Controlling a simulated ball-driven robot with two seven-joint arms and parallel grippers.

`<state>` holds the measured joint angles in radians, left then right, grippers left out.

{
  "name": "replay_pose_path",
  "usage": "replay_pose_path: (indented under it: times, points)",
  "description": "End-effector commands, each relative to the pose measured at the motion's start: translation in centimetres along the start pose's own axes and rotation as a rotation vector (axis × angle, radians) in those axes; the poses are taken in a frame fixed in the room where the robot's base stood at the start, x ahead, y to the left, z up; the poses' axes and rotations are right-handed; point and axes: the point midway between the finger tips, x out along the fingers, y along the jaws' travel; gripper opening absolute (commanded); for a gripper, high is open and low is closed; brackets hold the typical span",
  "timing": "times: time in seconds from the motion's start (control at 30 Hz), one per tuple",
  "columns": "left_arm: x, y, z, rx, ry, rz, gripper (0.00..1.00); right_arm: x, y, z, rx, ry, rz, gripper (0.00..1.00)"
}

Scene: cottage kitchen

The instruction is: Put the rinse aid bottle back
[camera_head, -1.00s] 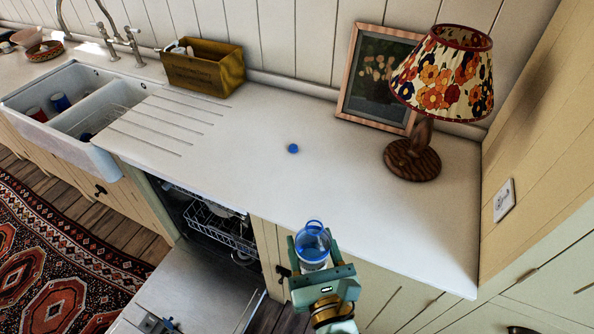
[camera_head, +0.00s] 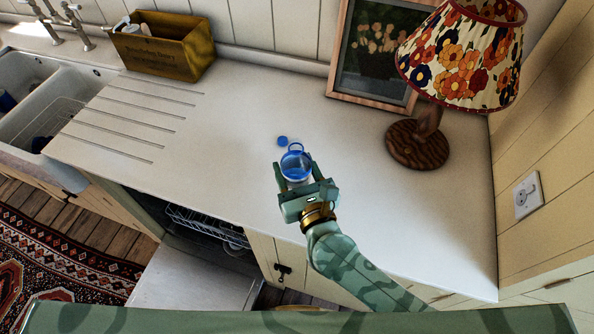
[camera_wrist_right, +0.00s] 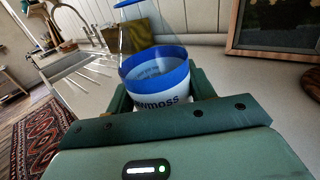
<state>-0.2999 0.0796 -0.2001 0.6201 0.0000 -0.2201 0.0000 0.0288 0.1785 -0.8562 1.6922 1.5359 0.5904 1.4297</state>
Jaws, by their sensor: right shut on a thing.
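My left gripper is not in view.
An ochre box (camera_head: 163,50) with things in it stands at the back left, beside the double sink (camera_head: 40,110). A picture frame (camera_head: 335,60) and a flowered lamp (camera_head: 418,145) stand at the back right. Below is the open dishwasher (camera_head: 190,285). The counter (camera_head: 400,225) is clear at right.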

Motion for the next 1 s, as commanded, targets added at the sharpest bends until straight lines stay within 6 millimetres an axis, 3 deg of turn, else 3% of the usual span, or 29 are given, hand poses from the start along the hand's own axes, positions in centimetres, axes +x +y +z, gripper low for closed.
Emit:
replay_pose_path:
  times: [0.03,0.2,0.47,0.63,1.0]
  points:
    - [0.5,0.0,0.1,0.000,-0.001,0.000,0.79,1.3,-0.6,-0.7,-0.003,-0.002,-0.001,0.26]
    - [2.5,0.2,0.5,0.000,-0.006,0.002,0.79,3.4,-1.5,-4.2,-0.001,0.000,0.000,0.26]
    - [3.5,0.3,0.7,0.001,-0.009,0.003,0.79,5.1,-2.2,-6.1,-0.001,-0.001,0.000,0.26]
    - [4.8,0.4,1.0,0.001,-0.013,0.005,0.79,5.4,-2.4,-8.8,-0.002,0.001,0.002,0.26]
    - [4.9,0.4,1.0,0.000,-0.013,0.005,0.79,5.4,-2.4,-9.4,0.001,-0.001,0.000,0.26]
